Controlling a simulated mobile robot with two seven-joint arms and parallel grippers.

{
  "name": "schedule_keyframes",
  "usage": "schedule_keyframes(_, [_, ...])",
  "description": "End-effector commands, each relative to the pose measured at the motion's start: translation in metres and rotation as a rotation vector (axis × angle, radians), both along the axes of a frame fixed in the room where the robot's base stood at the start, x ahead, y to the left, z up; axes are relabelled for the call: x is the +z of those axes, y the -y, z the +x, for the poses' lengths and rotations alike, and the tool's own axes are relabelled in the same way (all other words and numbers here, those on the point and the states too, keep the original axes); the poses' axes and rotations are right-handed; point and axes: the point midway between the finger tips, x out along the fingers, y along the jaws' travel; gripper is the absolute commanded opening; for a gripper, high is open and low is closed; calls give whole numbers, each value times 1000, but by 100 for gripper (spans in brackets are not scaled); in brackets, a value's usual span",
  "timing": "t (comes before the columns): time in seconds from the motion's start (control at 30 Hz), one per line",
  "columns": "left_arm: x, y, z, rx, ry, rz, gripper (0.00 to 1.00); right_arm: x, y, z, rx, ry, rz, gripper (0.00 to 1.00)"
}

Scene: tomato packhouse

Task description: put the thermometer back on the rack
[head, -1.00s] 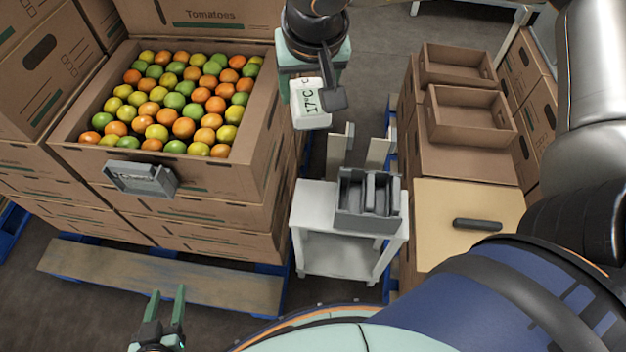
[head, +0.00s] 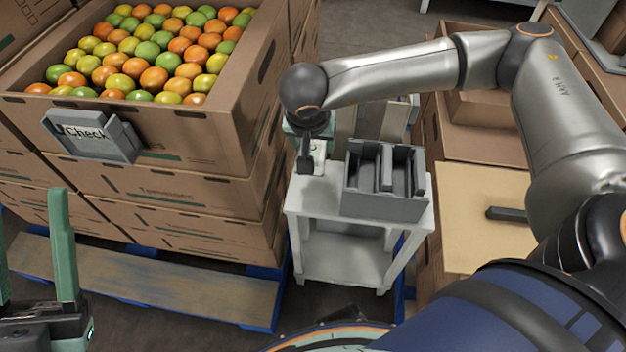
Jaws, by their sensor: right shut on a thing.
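My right gripper (head: 308,160) is at the back left corner of a small white stand (head: 300,205). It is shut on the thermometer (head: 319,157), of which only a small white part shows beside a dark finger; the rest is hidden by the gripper. The rack (head: 385,205) appears to be the grey open-topped box with upright dividers on the stand, just right of the gripper. The thermometer is left of the rack, outside it; I cannot tell whether it touches the stand top. My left gripper (head: 32,205) is open and empty at the lower left.
A carton of tomatoes (head: 215,150) stands on stacked boxes at the left, with a grey "Check" holder (head: 90,135) on its front. Right of the stand, a tan board (head: 460,245) carries a dark bar (head: 510,214). The stand's front left top is bare.

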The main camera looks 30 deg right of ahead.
Motion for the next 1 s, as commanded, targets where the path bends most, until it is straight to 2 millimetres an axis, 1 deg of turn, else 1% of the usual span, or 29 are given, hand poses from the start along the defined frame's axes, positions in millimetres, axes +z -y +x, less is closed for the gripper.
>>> schedule_keyframes(0.03, [-5, 0, 0, -3, -3, -1, 50, -12, 0, -1, 1, -3, -2, 0])
schedule_keyframes(0.1, [-9, 1, 1, -7, -7, -5, 50, -24, 0, -1, 0, -3, -1, 0])
schedule_keyframes(0.33, [-17, 1, 1, -16, -16, -12, 50, -48, 0, -1, 0, -2, -1, 0])
schedule_keyframes(0.53, [-28, 2, 2, -27, -26, -21, 50, -81, 0, -1, 0, -2, -1, 0])
schedule_keyframes(0.6, [-29, 2, 2, -29, -28, -22, 50, -85, 0, -1, 1, -1, -1, 0])
schedule_keyframes(0.83, [-28, 2, 2, -29, -29, -24, 50, -84, 0, 0, 0, -1, -1, 0])
schedule_keyframes(0.97, [-32, 2, 2, -31, -31, -26, 50, -89, 0, -1, 0, -1, -1, 0])
schedule_keyframes(1.0, [-31, 2, 2, -31, -33, -27, 50, -87, 0, -1, 0, -1, -1, 71])
